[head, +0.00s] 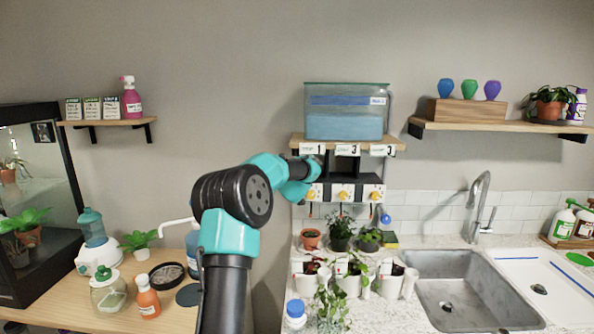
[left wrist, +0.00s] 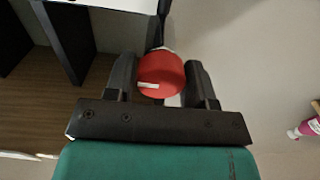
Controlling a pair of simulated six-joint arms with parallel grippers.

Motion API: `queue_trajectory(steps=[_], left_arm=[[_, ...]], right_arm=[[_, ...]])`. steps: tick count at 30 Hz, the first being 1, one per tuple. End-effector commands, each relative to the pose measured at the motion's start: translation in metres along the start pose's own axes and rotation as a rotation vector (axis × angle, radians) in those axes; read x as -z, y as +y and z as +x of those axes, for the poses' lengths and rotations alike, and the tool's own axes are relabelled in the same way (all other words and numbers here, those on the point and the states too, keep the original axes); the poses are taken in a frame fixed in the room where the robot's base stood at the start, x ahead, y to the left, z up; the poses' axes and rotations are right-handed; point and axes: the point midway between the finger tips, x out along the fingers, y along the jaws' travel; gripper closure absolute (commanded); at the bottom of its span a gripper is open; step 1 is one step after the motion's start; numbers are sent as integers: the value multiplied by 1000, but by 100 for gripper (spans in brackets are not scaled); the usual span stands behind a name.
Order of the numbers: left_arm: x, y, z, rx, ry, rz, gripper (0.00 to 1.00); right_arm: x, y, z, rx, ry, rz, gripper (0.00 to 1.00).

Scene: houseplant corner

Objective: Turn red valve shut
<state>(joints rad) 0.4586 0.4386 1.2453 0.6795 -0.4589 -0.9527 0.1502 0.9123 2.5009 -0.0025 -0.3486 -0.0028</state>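The red valve (left wrist: 163,70) is a round knob with a short white mark, which lies roughly level and to the left of its middle in the left wrist view. My left gripper (left wrist: 162,78) has one dark finger on each side of the knob, and both look to be against its sides. In the head view my left arm reaches up to the shelf (head: 400,143) that bears a tank of blue liquid (head: 344,120). The valve is hidden there behind my arm, and the fingertips are not clear. My right gripper is in neither view.
Below the shelf are number cards and a row of yellow-knobbed units (head: 343,193). Potted plants (head: 340,232) stand beneath, beside the sink (head: 450,300). A pink spray bottle (head: 131,98) stands on the left shelf. The wall between is bare.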

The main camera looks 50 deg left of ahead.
Motion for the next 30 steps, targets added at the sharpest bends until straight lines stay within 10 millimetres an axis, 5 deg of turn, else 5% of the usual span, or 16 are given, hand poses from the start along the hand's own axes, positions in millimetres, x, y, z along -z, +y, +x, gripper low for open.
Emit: queue_trajectory(steps=[9, 30], left_arm=[[0, 0, 0, 0, 0, 0, 79], [0, -1, 0, 0, 0, -235, 79]], right_arm=[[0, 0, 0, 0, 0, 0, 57], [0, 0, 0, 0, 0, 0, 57]])
